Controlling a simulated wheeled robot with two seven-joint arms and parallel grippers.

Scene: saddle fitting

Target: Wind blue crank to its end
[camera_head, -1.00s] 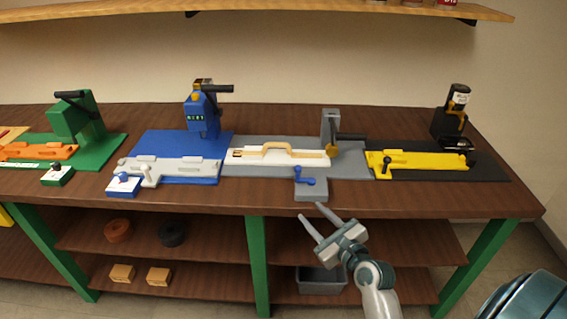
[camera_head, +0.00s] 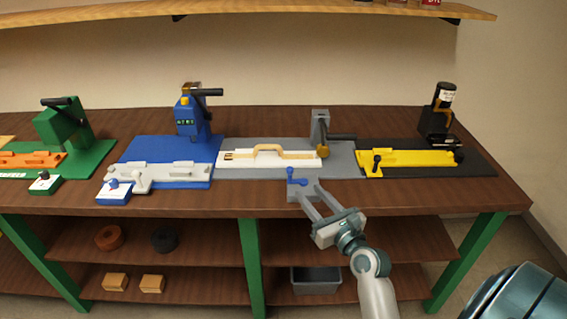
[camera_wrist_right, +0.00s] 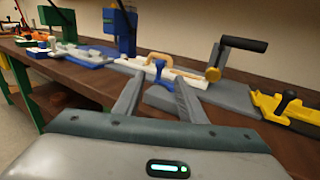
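The blue crank (camera_head: 296,177) stands on a grey block at the front edge of the grey station (camera_head: 345,167). It also shows in the right wrist view (camera_wrist_right: 159,72), between and beyond the fingertips. My right gripper (camera_head: 304,189) is open and empty, its two fingers apart and pointing at the crank from the front right. In the right wrist view my right gripper (camera_wrist_right: 155,85) has a finger on each side of the crank's line; I cannot tell whether either touches it. My left gripper is not in view.
A white piece with a tan handle (camera_head: 268,150) lies on the grey station behind the crank. A black lever (camera_head: 342,137) sticks out to the right. Blue (camera_head: 165,150), green (camera_head: 95,158) and yellow (camera_head: 408,158) stations stand along the brown bench (camera_head: 420,194). Free bench top lies at front right.

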